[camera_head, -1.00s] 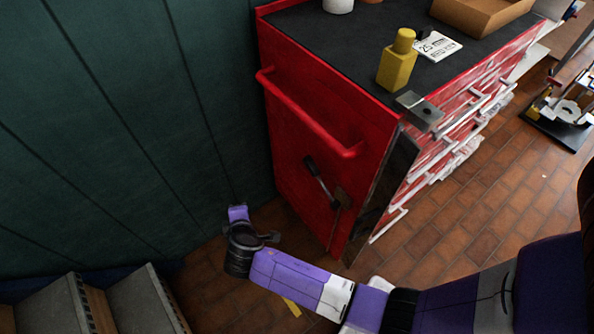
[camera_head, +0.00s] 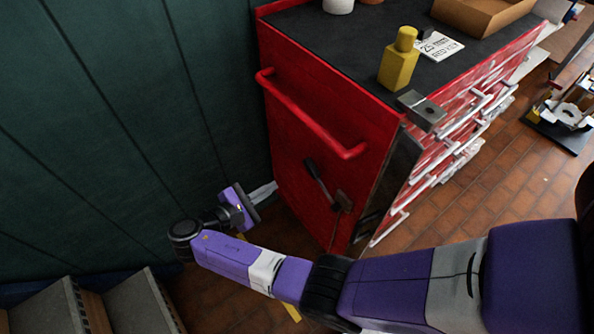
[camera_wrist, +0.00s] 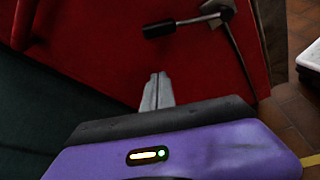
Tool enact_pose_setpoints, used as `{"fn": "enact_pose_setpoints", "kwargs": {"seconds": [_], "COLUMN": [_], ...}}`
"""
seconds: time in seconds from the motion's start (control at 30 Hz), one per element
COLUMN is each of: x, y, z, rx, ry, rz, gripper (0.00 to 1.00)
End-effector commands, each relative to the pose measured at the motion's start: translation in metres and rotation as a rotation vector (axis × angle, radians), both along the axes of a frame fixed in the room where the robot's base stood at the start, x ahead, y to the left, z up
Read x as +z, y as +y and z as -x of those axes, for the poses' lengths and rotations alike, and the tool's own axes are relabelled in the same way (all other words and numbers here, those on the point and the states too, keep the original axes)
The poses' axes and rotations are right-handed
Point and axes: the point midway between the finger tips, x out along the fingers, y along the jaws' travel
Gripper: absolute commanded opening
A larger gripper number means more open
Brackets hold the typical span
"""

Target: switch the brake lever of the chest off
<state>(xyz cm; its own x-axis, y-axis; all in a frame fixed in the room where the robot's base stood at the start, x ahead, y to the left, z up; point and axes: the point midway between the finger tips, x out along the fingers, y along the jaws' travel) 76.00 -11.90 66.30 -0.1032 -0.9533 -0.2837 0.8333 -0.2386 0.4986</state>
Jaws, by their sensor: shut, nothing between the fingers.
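The red tool chest (camera_head: 300,150) stands against the green wall, with its side panel facing my arm. The brake lever (camera_head: 318,182), a dark handle on a metal arm, is mounted low on that side panel. In the wrist view the brake lever (camera_wrist: 178,28) lies across the top, its black grip toward the left and its pivot at the right. My gripper (camera_head: 270,188) is shut and empty, left of the lever and apart from it in the head view. In the wrist view my gripper's fingers (camera_wrist: 157,90) point up toward the red panel, below the black grip.
A red push handle (camera_head: 310,118) sticks out above the lever. A yellow bottle (camera_head: 400,60), a metal block (camera_head: 421,110) and a cardboard tray (camera_head: 480,14) are on the chest top. Grey steps (camera_head: 120,300) stand at lower left.

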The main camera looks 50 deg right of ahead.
Motion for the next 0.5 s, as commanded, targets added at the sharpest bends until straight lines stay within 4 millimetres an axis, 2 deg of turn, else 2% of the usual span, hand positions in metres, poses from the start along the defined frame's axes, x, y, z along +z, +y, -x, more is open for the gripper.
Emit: {"fn": "enact_pose_setpoints", "kwargs": {"seconds": [0.27, 0.5], "x": [-0.004, -0.015], "y": [-0.01, -0.049], "z": [0.002, 0.006], "rx": [-0.003, -0.004], "ry": [0.0, -0.001], "rz": [-0.002, -0.002], "gripper": [0.0, 0.0]}}
